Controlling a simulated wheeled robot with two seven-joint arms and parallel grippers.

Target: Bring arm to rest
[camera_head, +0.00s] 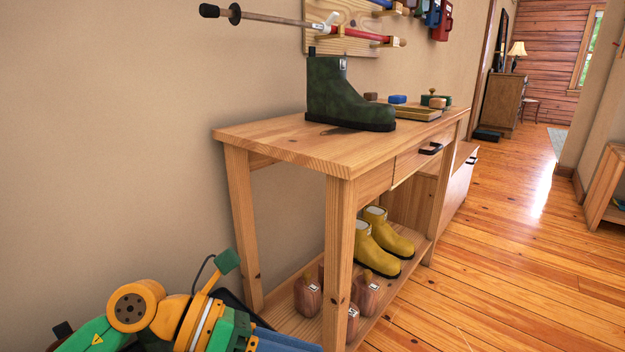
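My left arm, in green, orange and blue-grey, shows at the lower left of the head view, low down beside the wooden table (270,140). It is bent, and part of it is cut off by the bottom edge. I cannot make out gripper fingers on it. My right arm and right gripper are outside the view. A dark green boot (345,95) stands upright on the table top, with no gripper near it.
Yellow boots (383,243) and several brown wooden objects (308,295) sit on the table's lower shelf. A tray (418,113) lies behind the green boot. Tools hang on a wall rack (345,15). Wooden floor (510,270) is clear to the right.

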